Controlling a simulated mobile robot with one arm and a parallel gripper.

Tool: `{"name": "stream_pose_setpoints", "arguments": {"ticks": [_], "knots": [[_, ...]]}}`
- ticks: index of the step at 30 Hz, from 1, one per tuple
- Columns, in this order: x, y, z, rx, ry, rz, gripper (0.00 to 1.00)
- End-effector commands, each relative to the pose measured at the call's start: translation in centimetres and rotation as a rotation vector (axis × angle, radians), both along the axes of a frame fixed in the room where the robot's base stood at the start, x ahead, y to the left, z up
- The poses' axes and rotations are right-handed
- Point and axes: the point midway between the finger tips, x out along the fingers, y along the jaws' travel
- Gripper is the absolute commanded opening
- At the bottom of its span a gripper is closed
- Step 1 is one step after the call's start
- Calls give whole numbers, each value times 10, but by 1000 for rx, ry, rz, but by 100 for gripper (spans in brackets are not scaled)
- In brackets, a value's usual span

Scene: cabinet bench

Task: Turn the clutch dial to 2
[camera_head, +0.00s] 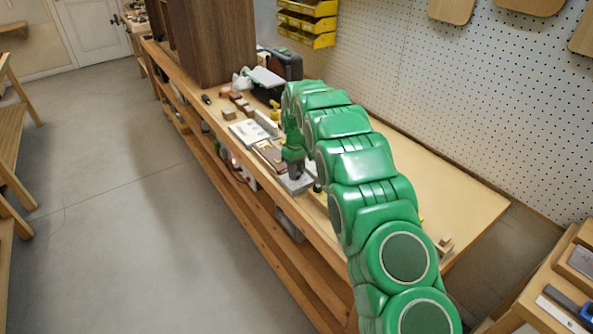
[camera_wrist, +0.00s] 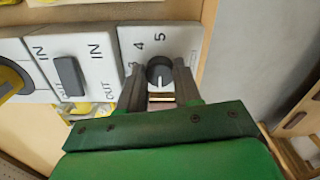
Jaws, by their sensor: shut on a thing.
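The clutch dial (camera_wrist: 160,70) is a dark round knob on a light grey panel (camera_wrist: 190,37) in the wrist view. The numbers 4 and 5 show above it, with part of another number at its left. A pale mark on the knob's face seems to point toward my gripper's palm. My gripper (camera_wrist: 159,73) has one grey finger on each side of the knob and is shut on it. The fingers and palm hide the panel's lower part and any numbers there.
Left of the dial, panels marked IN and OUT carry a dark slider (camera_wrist: 69,76) and a yellow-edged part (camera_wrist: 12,80). The wooden bench (camera_head: 440,190) also holds small blocks (camera_head: 236,96), a white panel (camera_head: 250,131) and a brown cabinet (camera_head: 215,40). Its right end is mostly clear.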

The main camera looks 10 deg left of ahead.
Motion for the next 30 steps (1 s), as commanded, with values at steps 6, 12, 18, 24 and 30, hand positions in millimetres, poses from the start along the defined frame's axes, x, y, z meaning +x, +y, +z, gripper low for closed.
{"name": "stream_pose_setpoints", "arguments": {"ticks": [6, 12, 18, 24, 30], "knots": [[0, 0, 0, 0, 0, -72, 3], [0, 1, 1, 1, -1, -214, 3], [0, 1, 1, 1, -1, -385, 3], [0, 1, 1, 1, -1, -545, 3], [0, 1, 2, 2, -2, -667, 3]]}}
